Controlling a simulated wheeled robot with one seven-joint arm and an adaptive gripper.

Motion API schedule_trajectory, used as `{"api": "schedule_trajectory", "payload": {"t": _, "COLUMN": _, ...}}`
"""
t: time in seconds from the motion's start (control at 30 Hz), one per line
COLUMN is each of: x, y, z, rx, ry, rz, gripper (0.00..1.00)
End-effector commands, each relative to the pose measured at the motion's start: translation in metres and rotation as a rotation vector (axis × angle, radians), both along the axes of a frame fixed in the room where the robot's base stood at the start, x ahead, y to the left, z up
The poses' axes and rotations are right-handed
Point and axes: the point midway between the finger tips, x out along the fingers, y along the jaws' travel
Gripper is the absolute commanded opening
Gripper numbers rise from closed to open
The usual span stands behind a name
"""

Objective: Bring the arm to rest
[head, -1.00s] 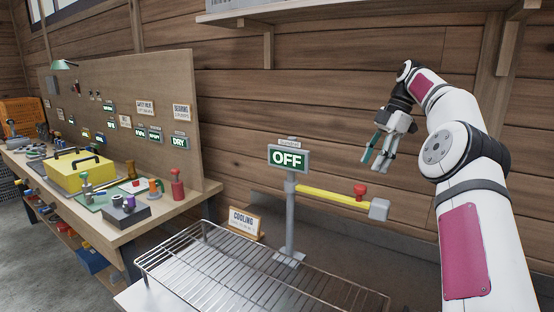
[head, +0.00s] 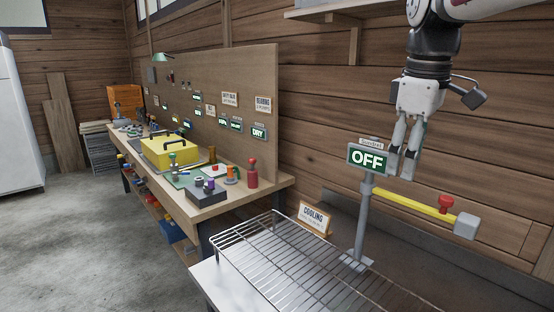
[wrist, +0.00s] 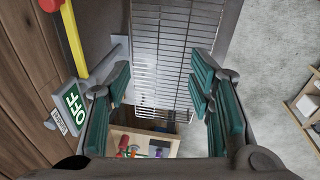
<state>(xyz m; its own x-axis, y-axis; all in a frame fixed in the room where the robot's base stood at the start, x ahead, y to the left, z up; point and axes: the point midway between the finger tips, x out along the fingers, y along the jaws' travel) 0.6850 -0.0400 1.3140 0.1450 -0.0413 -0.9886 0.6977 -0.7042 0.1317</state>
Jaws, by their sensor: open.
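My gripper (head: 404,150) hangs at the upper right of the head view, fingers pointing down, beside the OFF sign (head: 367,160). It is open and empty. In the wrist view the two teal finger pads (wrist: 163,100) stand apart, with the wire cooling rack (wrist: 175,50) showing between and beyond them. Nothing is between the fingers. The arm reaches in from the top right of the head view, mostly out of the frame.
A post with a yellow bar (head: 410,204) and red knob (head: 446,202) stands close below my gripper. The cooling rack (head: 290,262) is empty. A workbench (head: 205,208) with a yellow case (head: 170,150) is at left. A wall shelf (head: 340,10) is above. Open floor lies at left.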

Motion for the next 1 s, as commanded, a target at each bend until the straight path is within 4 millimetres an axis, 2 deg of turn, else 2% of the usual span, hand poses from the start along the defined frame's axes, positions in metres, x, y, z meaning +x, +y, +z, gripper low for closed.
{"api": "schedule_trajectory", "payload": {"t": 0.03, "x": -0.020, "y": 0.008, "z": -0.001, "rx": -0.007, "ry": -0.023, "rz": -0.050, "gripper": 0.48}}
{"api": "schedule_trajectory", "payload": {"t": 0.27, "x": -0.099, "y": 0.026, "z": -0.027, "rx": 0.027, "ry": -0.134, "rz": -0.314, "gripper": 0.48}}
{"api": "schedule_trajectory", "payload": {"t": 0.5, "x": -0.176, "y": 0.034, "z": -0.076, "rx": 0.138, "ry": -0.240, "rz": -0.572, "gripper": 0.48}}
{"api": "schedule_trajectory", "payload": {"t": 0.7, "x": -0.211, "y": 0.037, "z": -0.112, "rx": 0.226, "ry": -0.280, "rz": -0.709, "gripper": 0.48}}
{"api": "schedule_trajectory", "payload": {"t": 0.83, "x": -0.219, "y": 0.037, "z": -0.121, "rx": 0.250, "ry": -0.289, "rz": -0.742, "gripper": 0.48}}
{"api": "schedule_trajectory", "payload": {"t": 1.0, "x": -0.220, "y": 0.037, "z": -0.123, "rx": 0.252, "ry": -0.288, "rz": -0.748, "gripper": 0.48}}
